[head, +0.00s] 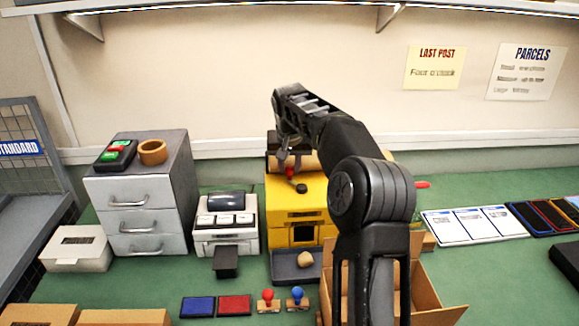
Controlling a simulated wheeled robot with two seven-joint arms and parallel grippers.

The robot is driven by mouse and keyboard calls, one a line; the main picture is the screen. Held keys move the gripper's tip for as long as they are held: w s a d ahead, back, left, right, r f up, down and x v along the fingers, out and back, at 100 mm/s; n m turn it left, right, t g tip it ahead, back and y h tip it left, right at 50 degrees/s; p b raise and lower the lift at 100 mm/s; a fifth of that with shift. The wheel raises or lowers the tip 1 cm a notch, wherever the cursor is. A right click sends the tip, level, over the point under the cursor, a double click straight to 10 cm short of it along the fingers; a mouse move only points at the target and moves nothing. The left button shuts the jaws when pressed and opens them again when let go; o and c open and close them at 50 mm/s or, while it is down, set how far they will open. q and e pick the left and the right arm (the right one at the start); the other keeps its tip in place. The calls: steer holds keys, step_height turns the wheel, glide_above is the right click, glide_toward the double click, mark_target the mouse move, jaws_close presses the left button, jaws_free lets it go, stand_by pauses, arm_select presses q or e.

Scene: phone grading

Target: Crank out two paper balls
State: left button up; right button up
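A yellow machine (283,216) stands on the green bench in the middle, with a dark slot opening low in its front. Its crank has a dark hub (301,188) and a red knob (290,172) on top. One tan crumpled paper ball (305,259) lies in the dark grey tray (284,272) before the opening. My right gripper (288,160) reaches down from above, its fingers closed about the red knob; my arm hides the machine's right side. My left gripper is out of view.
An open cardboard box (428,290) stands at the front, partly behind my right arm. A white device (226,236) and grey drawers (143,214) stand left of the machine. Ink pads (235,305) and two stamps (297,299) lie in front. Cards (475,224) lie at right.

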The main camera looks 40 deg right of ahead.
steer(key=o, duration=0.3)
steer(key=shift+r, duration=0.1)
arm_select(q)
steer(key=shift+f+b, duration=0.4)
steer(key=shift+b, duration=0.1)
arm_select(e)
steer(key=v, duration=0.7)
steer(key=shift+r, duration=0.25)
steer(key=shift+s+a, duration=0.1)
